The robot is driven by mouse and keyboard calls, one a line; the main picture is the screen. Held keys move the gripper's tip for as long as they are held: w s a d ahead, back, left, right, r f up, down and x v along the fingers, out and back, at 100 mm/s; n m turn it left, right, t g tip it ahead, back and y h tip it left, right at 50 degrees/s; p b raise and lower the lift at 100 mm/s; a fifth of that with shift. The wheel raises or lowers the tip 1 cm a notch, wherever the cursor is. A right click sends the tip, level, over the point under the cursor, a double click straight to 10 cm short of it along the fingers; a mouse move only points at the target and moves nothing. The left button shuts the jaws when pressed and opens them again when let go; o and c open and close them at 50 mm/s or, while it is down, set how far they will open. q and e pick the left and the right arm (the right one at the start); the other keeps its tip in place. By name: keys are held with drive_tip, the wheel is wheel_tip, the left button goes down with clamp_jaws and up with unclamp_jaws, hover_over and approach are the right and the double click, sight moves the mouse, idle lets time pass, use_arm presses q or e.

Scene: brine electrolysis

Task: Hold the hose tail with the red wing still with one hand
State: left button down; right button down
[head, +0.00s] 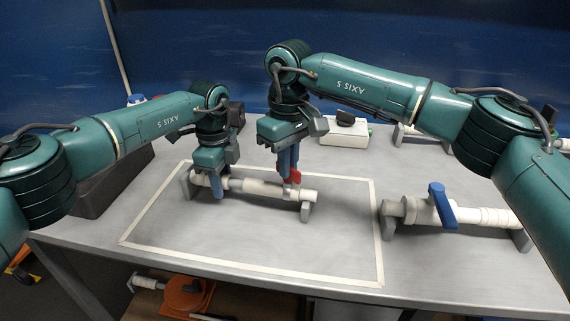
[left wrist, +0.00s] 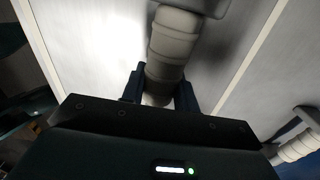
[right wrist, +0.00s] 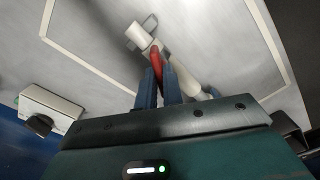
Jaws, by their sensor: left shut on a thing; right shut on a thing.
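A white hose tail assembly (head: 262,187) lies on two grey supports inside the taped rectangle. It carries a red wing (head: 294,176) near its right part. My left gripper (head: 217,188) is shut around the left part of the white pipe, and the left wrist view shows the ribbed white pipe (left wrist: 170,50) between its fingers. My right gripper (head: 287,174) points down and is shut on the red wing, which also shows between the fingertips in the right wrist view (right wrist: 156,60). The fingers hide part of the wing and pipe.
A second white pipe assembly with a blue handle (head: 442,205) stands on grey supports to the right, outside the taped rectangle (head: 250,265). A white box with a black knob (head: 345,132) is at the back. An orange coil (head: 188,296) lies on a shelf below. The front of the rectangle is clear.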

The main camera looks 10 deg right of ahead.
drive_tip(key=c, duration=1.5)
unclamp_jaws()
drive_tip(key=shift+o, duration=0.2)
drive_tip(key=shift+r, duration=0.1)
wheel_tip(320, 180, up, 12)
drive_tip(key=shift+f, duration=0.25)
drive_tip(key=shift+c, duration=0.3)
wheel_tip(320, 180, down, 12)
drive_tip(key=shift+r, duration=0.15)
clamp_jaws()
